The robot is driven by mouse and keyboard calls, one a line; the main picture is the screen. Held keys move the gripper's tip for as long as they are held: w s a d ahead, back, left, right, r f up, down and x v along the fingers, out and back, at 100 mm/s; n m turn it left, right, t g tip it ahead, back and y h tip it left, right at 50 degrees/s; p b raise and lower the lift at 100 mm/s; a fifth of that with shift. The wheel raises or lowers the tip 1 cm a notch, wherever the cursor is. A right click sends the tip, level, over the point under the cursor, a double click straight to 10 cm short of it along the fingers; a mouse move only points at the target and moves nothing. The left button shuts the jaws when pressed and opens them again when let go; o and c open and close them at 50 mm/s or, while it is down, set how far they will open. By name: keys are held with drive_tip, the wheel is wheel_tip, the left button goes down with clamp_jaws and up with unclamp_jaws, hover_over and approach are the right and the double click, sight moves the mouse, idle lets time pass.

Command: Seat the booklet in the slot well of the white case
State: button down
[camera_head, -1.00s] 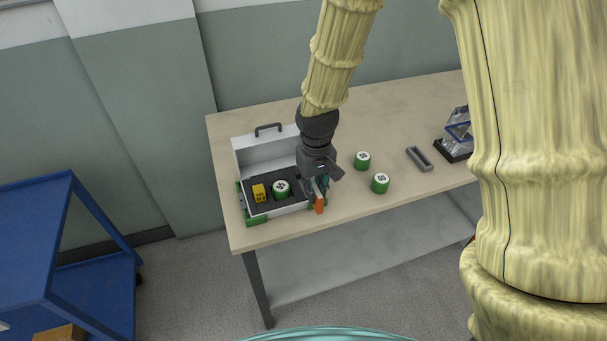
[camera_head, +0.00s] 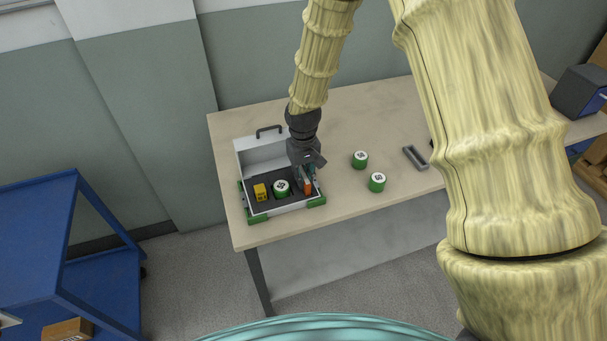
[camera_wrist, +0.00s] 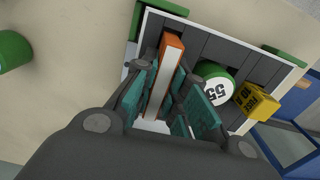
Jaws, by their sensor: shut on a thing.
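The white case (camera_head: 262,148) stands open on the table, with its lid up at the back and a dark insert inside. A yellow block (camera_head: 260,192) and a green cylinder with a white top (camera_head: 281,187) sit in the insert; they also show in the wrist view, the block (camera_wrist: 257,102) and the cylinder (camera_wrist: 214,84). My gripper (camera_wrist: 163,95) is shut on the orange-edged booklet (camera_wrist: 172,48), held upright over the right end of the case. The booklet also shows in the head view (camera_head: 307,187). Its lower edge and the slot are hidden, so I cannot tell how deep it sits.
Two green cylinders (camera_head: 360,160) (camera_head: 377,182) stand on the table right of the case. A grey tray (camera_head: 415,158) lies farther right. Green brackets (camera_head: 316,202) hold the case corners. A blue cart (camera_head: 60,240) stands left of the table (camera_head: 232,128).

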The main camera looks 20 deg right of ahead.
sight(303, 175)
drive_tip(key=shift+f, duration=0.2)
drive_tip(key=shift+f, duration=0.15)
drive_tip(key=c, duration=1.5)
unclamp_jaws()
drive_tip(key=shift+o, duration=0.2)
wheel_tip(303, 175, up, 12)
drive_tip(key=b, duration=0.3)
drive_tip(key=shift+b, duration=0.35)
drive_tip(key=shift+s, duration=0.1)
